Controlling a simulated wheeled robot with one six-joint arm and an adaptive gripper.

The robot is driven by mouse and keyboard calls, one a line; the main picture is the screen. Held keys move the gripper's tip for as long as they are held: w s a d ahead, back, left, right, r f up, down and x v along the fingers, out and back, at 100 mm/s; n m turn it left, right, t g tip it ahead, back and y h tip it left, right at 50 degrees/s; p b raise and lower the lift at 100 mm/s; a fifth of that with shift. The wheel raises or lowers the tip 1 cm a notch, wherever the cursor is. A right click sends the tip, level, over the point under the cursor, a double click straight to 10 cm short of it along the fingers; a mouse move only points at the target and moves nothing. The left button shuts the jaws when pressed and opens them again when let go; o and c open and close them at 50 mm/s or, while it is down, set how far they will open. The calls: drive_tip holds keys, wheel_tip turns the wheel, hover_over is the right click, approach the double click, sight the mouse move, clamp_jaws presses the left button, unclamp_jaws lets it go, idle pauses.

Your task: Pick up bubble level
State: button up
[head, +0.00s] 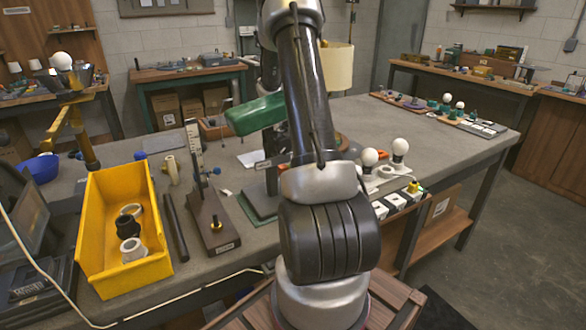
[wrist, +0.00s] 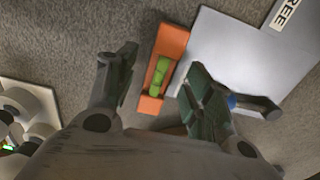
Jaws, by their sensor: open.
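The bubble level (wrist: 176,42) is a small orange block with a bright green vial in its middle. In the wrist view it lies on the grey tabletop, between the two fingers in the picture. My gripper (wrist: 158,72) is open and empty, with one finger left of the level and the other at its right. I cannot tell the height of the fingers above it. In the head view my arm hides the gripper; a small orange patch (head: 383,155) beside the arm may be the level.
A pale sheet (wrist: 235,55) lies right of the level, with a dark cylindrical piece (wrist: 258,108) by it. White round parts (wrist: 30,105) sit at left. In the head view, a yellow bin (head: 95,215) and white bulbs (head: 400,147) stand on the workbench (head: 455,135).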

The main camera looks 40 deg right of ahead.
drive_tip(key=shift+f, duration=0.45)
drive_tip(key=c, duration=1.1)
drive_tip(key=shift+r, duration=0.1)
